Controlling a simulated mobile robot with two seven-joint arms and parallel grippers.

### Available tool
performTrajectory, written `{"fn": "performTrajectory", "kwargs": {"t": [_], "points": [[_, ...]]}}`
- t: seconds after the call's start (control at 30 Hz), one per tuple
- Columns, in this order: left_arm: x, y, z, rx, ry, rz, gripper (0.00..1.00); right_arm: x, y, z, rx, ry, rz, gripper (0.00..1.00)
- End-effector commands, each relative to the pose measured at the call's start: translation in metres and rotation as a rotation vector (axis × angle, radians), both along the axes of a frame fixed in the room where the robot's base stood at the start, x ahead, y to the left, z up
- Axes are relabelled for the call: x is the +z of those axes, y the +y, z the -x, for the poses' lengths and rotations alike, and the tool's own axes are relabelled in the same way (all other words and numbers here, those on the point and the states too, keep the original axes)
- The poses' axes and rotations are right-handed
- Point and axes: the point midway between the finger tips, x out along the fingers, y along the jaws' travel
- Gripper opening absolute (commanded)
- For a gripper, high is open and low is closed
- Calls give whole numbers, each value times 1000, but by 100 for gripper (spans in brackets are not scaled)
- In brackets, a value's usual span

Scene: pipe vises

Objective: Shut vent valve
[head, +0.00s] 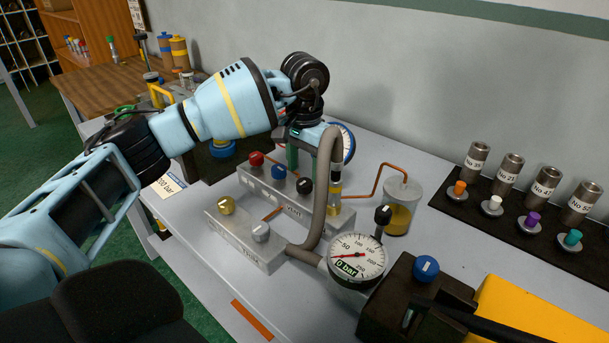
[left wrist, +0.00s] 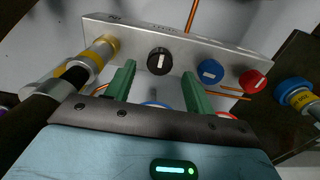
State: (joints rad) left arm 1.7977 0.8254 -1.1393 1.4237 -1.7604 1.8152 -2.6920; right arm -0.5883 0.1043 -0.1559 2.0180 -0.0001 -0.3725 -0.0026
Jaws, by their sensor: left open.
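A metal valve block (head: 262,196) carries a red knob (head: 256,159), a blue knob (head: 278,172) and a black knob (head: 304,186). My left gripper (head: 299,160) is open above the rear block. In the left wrist view, its green fingers (left wrist: 158,72) point towards the black knob (left wrist: 160,61), which shows between and beyond them. My right gripper is not in view.
A thick grey hose (head: 323,195) rises close to the gripper. A gauge (head: 357,261) reading about zero, another black knob (head: 383,214) and a jar of amber liquid (head: 402,208) stand to the right. Labelled cylinders stand on a dark rack (head: 500,215) at far right.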

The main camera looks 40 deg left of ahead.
Motion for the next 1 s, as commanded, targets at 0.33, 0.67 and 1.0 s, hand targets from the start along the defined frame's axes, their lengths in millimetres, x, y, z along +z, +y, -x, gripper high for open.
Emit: {"fn": "performTrajectory", "kwargs": {"t": [0.33, 0.67, 1.0], "points": [[44, -1, 0, -1, 0, 0, 54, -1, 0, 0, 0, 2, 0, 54], [47, 0, 0, -1, 0, 1, 54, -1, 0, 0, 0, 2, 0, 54], [52, 0, 0, -1, -4, 0, 54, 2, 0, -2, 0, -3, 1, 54]]}}
